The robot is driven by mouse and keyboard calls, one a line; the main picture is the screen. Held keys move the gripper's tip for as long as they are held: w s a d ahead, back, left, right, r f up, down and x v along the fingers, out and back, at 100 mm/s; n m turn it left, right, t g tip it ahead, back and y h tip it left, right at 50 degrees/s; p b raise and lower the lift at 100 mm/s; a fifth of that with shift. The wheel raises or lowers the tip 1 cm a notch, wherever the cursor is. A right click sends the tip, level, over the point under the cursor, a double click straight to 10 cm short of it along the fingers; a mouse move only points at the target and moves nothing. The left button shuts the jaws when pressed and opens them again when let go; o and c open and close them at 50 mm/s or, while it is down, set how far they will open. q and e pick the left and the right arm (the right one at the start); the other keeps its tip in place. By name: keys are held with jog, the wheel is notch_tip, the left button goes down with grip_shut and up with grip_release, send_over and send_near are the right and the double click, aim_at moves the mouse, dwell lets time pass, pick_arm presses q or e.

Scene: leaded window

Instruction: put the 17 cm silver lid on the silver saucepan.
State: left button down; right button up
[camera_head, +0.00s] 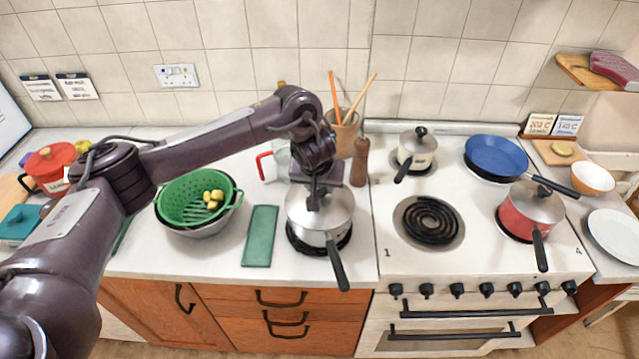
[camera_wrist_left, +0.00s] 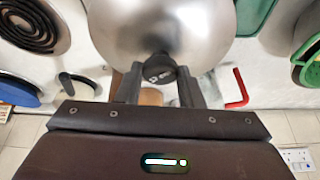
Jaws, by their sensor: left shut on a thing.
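The silver saucepan (camera_head: 321,234) stands on a dark round mat (camera_head: 346,245) on the counter left of the stove. Its black handle (camera_head: 338,268) points toward the front. The silver lid (camera_head: 336,204) is over the saucepan's top; I cannot tell whether it rests on the rim or is just above it. My left gripper (camera_head: 315,203) comes down from above and is shut on the lid's dark knob. In the left wrist view the two fingers (camera_wrist_left: 160,82) flank the knob (camera_wrist_left: 159,67), with the shiny lid (camera_wrist_left: 160,25) beyond. My right gripper is not in view.
A green colander (camera_head: 180,203) and a green mat (camera_head: 261,236) are to the left. A wooden pepper mill (camera_head: 359,162) and utensil pot (camera_head: 343,135) stand behind. On the stove are a cream pan (camera_head: 418,152), a blue frying pan (camera_head: 497,156) and a red saucepan (camera_head: 522,218).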

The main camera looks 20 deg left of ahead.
pick_arm(q)
jog(key=shift+c, duration=1.8)
grip_release()
jog(key=shift+r, duration=0.1)
notch_tip(320, 180, up, 2)
jog(key=p, duration=0.3)
jog(key=shift+r, duration=0.25)
jog(key=shift+r+p, duration=0.55)
jog(key=shift+r, duration=1.6)
